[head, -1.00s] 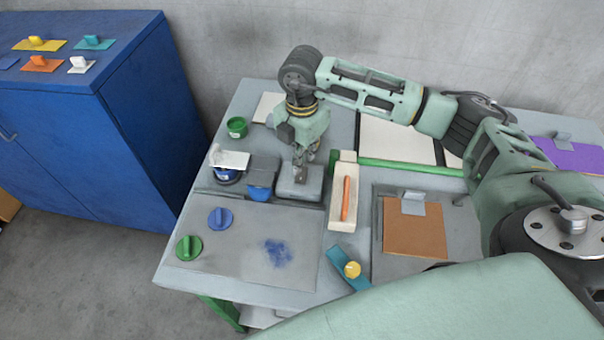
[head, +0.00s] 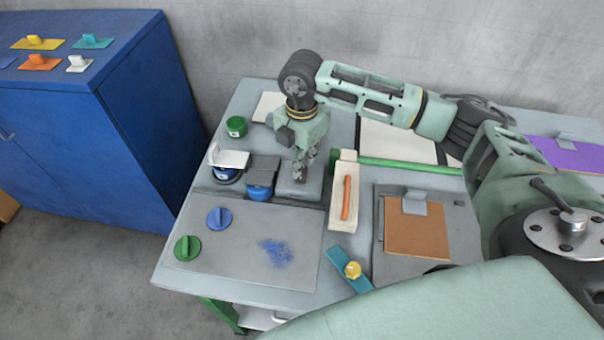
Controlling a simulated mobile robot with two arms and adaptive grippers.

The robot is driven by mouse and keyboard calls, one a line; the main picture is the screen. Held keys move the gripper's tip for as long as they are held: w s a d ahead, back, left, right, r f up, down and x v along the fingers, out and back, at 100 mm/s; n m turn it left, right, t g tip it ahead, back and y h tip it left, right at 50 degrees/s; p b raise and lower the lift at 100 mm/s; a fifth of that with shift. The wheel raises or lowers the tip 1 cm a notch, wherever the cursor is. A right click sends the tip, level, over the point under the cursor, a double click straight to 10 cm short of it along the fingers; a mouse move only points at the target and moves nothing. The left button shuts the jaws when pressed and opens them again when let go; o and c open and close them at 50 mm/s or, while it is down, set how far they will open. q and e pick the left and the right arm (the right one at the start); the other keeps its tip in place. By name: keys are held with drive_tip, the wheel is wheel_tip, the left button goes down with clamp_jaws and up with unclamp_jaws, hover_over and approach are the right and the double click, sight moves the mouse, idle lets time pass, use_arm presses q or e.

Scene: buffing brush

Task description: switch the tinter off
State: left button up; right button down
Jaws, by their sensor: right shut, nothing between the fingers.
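My right gripper (head: 300,177) points down, its fingers closed and empty, at the top of a grey block (head: 312,187) at the back of the workbench. I cannot tell whether the fingertips touch the block, and they hide part of its top. A grey-topped unit with a blue front (head: 260,190) stands just left of the block. I cannot tell for certain which of these is the tinter, and no switch position can be read. My left gripper is not in view.
On the workbench (head: 190,277), a blue knob (head: 219,218) and a green knob (head: 187,248) sit at front left. A green jar (head: 236,126) and a white-lidded blue pot (head: 227,174) stand behind.

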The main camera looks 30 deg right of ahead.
drive_tip(key=shift+f+b, duration=0.55)
drive_tip(key=shift+f, duration=0.3)
drive_tip(key=shift+s+r, duration=0.1)
drive_tip(key=shift+r, duration=0.05)
drive_tip(key=shift+r+p, duration=0.75)
drive_tip(key=shift+r, duration=0.15)
drive_tip(key=shift+r+p, duration=1.6)
drive_tip(key=shift+r, duration=1)
drive_tip(key=shift+f, duration=0.1)
